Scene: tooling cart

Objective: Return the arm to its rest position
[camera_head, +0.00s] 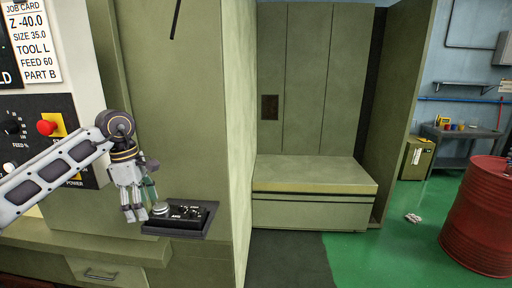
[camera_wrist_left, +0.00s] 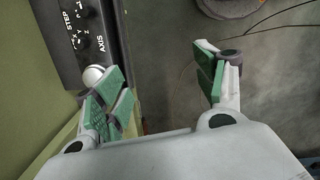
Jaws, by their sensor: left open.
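My left arm comes in from the left in the head view, and its gripper (camera_head: 135,211) points down just left of a small black control box (camera_head: 185,215). The box has a silver knob (camera_head: 160,208) and white lettering. In the left wrist view, the gripper (camera_wrist_left: 165,85) has its two green-padded fingers wide apart with nothing between them. The box (camera_wrist_left: 85,40) shows there at upper left, marked STEP and AXIS, with a pale round knob (camera_wrist_left: 93,75) close beside the left finger. I cannot tell whether they touch. My right gripper is in neither view.
A machine panel (camera_head: 50,125) with a job card (camera_head: 30,40) and a red button (camera_head: 46,127) stands behind the arm. A green cabinet wall (camera_head: 175,100) is right beside the gripper. A red drum (camera_head: 475,225) stands at far right. The green floor (camera_head: 380,250) is mostly clear.

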